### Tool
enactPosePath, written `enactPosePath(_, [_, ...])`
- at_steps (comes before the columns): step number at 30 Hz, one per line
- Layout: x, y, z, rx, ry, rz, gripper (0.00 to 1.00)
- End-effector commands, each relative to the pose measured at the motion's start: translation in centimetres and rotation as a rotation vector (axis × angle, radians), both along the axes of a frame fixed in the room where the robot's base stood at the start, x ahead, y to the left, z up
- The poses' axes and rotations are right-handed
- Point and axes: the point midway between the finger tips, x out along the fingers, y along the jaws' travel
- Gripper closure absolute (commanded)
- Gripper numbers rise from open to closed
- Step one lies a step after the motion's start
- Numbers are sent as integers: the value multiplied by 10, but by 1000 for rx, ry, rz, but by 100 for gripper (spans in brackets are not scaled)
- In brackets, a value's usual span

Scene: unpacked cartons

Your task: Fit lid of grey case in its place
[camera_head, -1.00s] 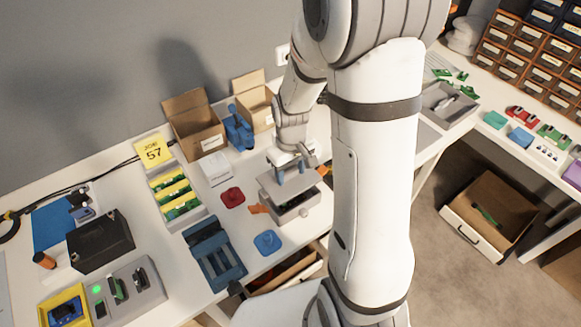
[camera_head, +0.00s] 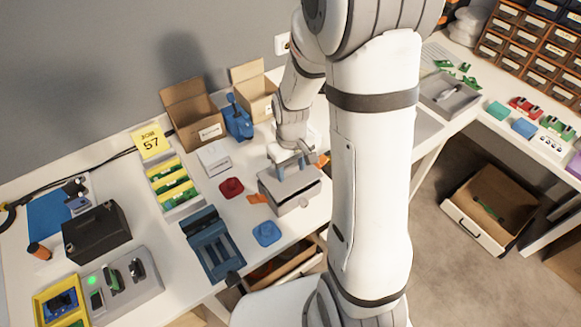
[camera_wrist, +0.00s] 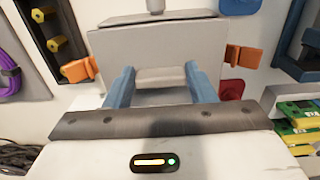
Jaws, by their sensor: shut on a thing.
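The grey case (camera_head: 295,205) stands on the white bench, under my wrist in the head view. Its flat grey lid (camera_head: 297,187) lies over the top of the case; no clear gap shows between them from here, and whether it is fully seated I cannot tell. My gripper (camera_head: 291,168) is above the lid, with its blue fingers shut on it. In the wrist view the lid (camera_wrist: 112,50) spreads below my gripper (camera_wrist: 160,78), with a raised grey grip between the fingers. An orange latch (camera_wrist: 78,70) and another orange latch (camera_wrist: 243,56) show on either side.
A red piece (camera_head: 231,187) and a blue piece (camera_head: 267,233) lie left of the case.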

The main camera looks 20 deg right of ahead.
Motion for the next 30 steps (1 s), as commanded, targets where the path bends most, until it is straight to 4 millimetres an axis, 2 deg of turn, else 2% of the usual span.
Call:
enactPosePath(8, [0, 0, -3, 0, 0, -1, 75])
enactPosePath(30, [0, -1, -25, 0, 0, -2, 75])
